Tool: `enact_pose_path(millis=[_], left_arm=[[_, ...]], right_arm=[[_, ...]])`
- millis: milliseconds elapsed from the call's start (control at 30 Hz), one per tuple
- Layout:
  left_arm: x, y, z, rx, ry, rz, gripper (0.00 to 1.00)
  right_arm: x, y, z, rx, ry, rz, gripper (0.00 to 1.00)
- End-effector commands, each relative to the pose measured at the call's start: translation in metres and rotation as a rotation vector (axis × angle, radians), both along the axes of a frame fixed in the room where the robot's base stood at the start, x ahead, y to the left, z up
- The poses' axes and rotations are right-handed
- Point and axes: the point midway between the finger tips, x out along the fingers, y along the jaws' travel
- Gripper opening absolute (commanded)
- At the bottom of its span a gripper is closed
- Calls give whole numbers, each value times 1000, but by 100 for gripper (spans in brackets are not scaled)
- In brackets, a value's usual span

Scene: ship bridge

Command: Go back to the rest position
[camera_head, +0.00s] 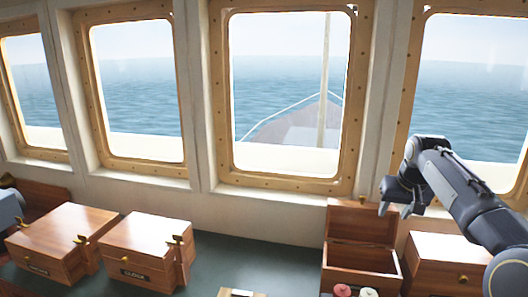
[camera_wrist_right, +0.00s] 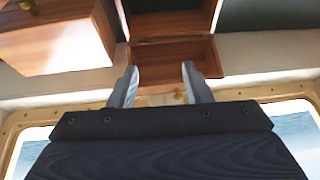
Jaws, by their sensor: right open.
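My right gripper (camera_head: 394,211) hangs from the arm that comes in from the right, in front of the window wall and above the open wooden box. Its fingers point down and are apart, with nothing between them. In the right wrist view the two fingers (camera_wrist_right: 159,76) also stand apart and empty, with the open box (camera_wrist_right: 172,50) beyond them. My left gripper does not show in either view.
The open wooden box (camera_head: 361,257) has its lid raised. A closed box (camera_head: 450,257) stands right of it, and two closed boxes (camera_head: 62,243) (camera_head: 148,248) stand at the left. A red object (camera_head: 342,290) shows at the bottom edge. The green counter (camera_head: 240,262) is mostly clear mid-view.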

Motion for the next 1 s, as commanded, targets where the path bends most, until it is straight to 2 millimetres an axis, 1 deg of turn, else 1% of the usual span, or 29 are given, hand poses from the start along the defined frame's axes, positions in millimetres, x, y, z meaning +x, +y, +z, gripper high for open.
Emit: enact_pose_path(millis=[33, 167, 267, 367, 400, 467, 500, 567, 600, 667, 700, 800, 833, 900, 1000], left_arm=[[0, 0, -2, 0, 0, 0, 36], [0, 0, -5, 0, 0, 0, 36], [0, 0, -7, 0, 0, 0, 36], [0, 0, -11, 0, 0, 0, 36], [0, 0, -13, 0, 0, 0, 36], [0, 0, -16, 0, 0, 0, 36], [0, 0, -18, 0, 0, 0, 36], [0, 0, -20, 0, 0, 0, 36], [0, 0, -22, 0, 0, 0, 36], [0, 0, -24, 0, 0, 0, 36], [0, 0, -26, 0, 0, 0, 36], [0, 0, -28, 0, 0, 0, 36], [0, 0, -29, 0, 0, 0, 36], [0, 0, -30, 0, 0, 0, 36], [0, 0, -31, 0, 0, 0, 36]], right_arm=[[-10, 0, 2, 10, -4, 5, 44], [-40, 3, 4, 43, -13, 22, 44], [-71, 8, 4, 73, -23, 38, 44], [-114, 17, -1, 112, -38, 57, 44], [-135, 23, -5, 130, -45, 66, 44], [-169, 33, -15, 160, -55, 80, 44], [-192, 42, -23, 179, -63, 89, 44], [-226, 54, -37, 205, -74, 102, 44], [-249, 63, -49, 222, -80, 109, 44], [-280, 77, -69, 245, -89, 116, 44], [-299, 86, -82, 260, -95, 120, 44], [-337, 106, -114, 288, -105, 128, 44], [-346, 111, -122, 293, -107, 129, 44], [-362, 121, -138, 306, -111, 130, 44], [-375, 128, -153, 315, -114, 131, 44]])
